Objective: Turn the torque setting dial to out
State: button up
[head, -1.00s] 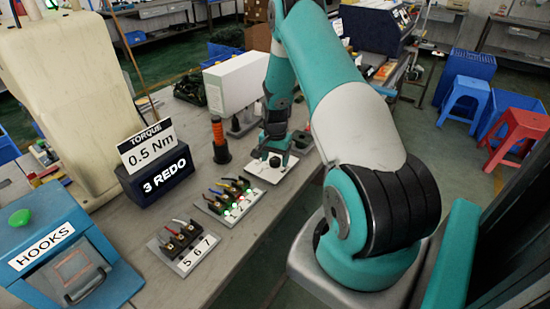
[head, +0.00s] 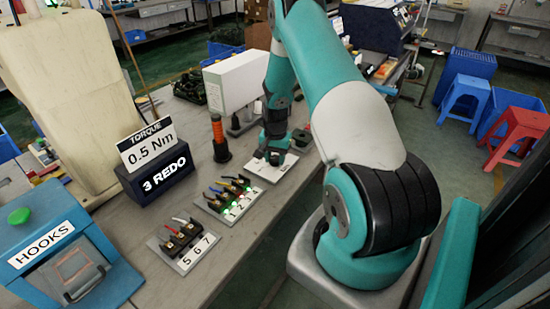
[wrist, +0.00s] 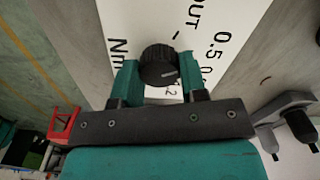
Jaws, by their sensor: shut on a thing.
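The torque setting dial (wrist: 158,63) is a black ribbed knob on a white plate (wrist: 232,14). In the wrist view the plate carries the marks OUT, 0.5 and Nm, partly cut off or covered. A short pale line on the knob lies toward its lower right, away from the OUT mark. My gripper (wrist: 160,72) has its two teal fingers on either side of the knob and is shut on it. In the head view my gripper (head: 270,156) is down at the white plate (head: 270,173) and hides most of the dial.
A screwdriver with an orange handle (head: 218,135) stands left of the plate. A TORQUE 0.5 Nm sign (head: 148,145) stands on a dark 3 REDO block (head: 160,180). Terminal trays (head: 184,247) and a blue HOOKS box (head: 60,255) are nearer on the bench.

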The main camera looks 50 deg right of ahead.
aim_at(275, 158)
jog(key=n, duration=0.3)
jog(key=shift+n+b, duration=0.7)
jog(key=shift+n, duration=1.7)
jog(key=o, duration=0.9)
jog(key=shift+r, duration=0.1)
notch_tip(275, 158, up, 17)
jog(key=shift+r+b, duration=0.15)
jog(key=shift+b, duration=0.5)
